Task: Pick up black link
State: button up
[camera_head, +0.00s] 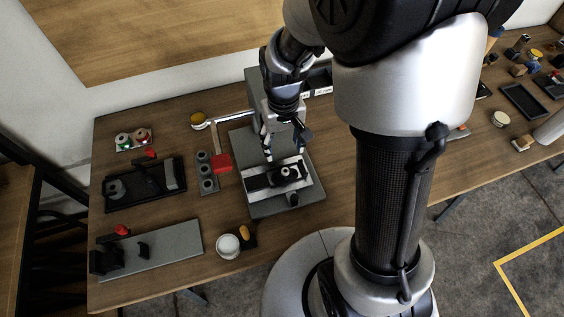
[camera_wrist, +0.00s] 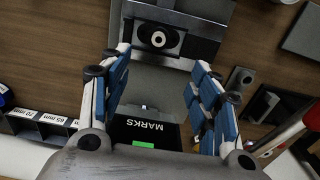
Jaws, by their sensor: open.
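A black elongated part (camera_head: 262,181) with a pale round centre lies in a silver fixture (camera_head: 307,183) on a grey machine base; it looks like the black link, though I cannot be sure. The wrist view shows this black part (camera_wrist: 138,34) at the top, beyond my fingertips, with the silver fixture (camera_wrist: 208,47) around it. My gripper (camera_head: 286,147) hangs just behind and above the fixture in the head view. In the wrist view my gripper (camera_wrist: 160,64) has its blue-padded fingers spread wide with nothing held between them.
A black tray (camera_head: 146,203), a grey plate (camera_head: 180,240) and a white round cup (camera_head: 228,244) are also on the table. Labelled bins (camera_wrist: 54,119) show at wrist-view left.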

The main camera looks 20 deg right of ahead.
jog(key=b, duration=0.2)
send_over(284, 169)
notch_tip(284, 169, down, 7)
jog(key=shift+w+a+f, duration=0.1)
jog(key=shift+f, duration=0.05)
jog(key=shift+f+b, duration=1.5)
jog(key=shift+f, duration=1.2)
jog(key=shift+r, duration=0.1)
jog(key=c, duration=1.2)
